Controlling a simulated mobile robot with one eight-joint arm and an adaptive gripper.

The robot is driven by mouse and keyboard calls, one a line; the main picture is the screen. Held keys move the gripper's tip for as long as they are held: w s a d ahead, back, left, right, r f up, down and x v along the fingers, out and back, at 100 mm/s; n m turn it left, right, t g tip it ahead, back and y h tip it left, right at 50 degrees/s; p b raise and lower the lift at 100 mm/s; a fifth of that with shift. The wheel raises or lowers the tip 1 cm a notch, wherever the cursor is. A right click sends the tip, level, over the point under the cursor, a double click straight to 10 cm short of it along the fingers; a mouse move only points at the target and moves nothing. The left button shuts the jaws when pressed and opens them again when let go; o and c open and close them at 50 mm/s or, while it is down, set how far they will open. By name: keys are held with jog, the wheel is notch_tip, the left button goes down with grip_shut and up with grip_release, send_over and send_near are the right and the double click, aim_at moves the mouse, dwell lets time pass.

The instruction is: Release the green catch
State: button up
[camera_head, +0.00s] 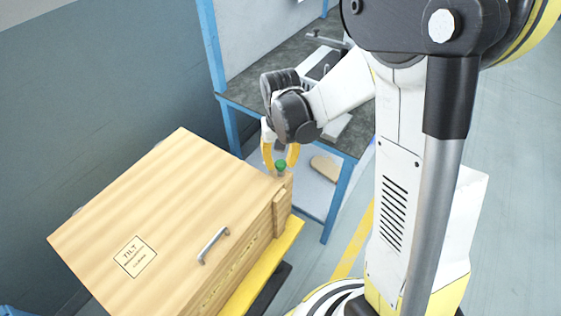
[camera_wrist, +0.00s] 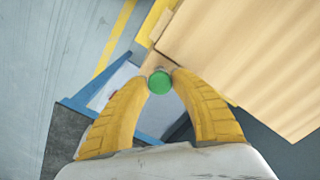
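The green catch (camera_head: 281,164) is a small round green knob at the right corner of a wooden crate (camera_head: 150,210). In the wrist view the green catch (camera_wrist: 160,81) lies between the tips of my gripper's two yellow fingers (camera_wrist: 160,82). In the head view my gripper (camera_head: 279,158) reaches down at the catch from behind. The fingers are parted around the knob. Whether they touch it is hard to tell; the right tip looks very close. The crate's lid has a metal handle (camera_head: 214,245) and a label reading "TILT" (camera_head: 135,257).
A blue-framed workbench (camera_head: 255,80) with a grey top stands behind the crate, with metal items on it. The crate rests on a yellow base (camera_head: 265,265). A wall is at the left. Open floor with a yellow line (camera_head: 355,243) lies to the right.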

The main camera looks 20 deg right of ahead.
aim_at(280, 163)
jog(key=shift+o, duration=1.4)
notch_tip(280, 163, up, 12)
jog(key=s+r+n+t, duration=0.1)
jog(key=s+r+t, duration=0.1)
jog(key=s, duration=0.4)
jog(key=s+r+n+t, duration=0.1)
jog(key=s+r+t, duration=0.2)
jog(key=s+t, duration=0.2)
jog(key=shift+s, duration=0.95)
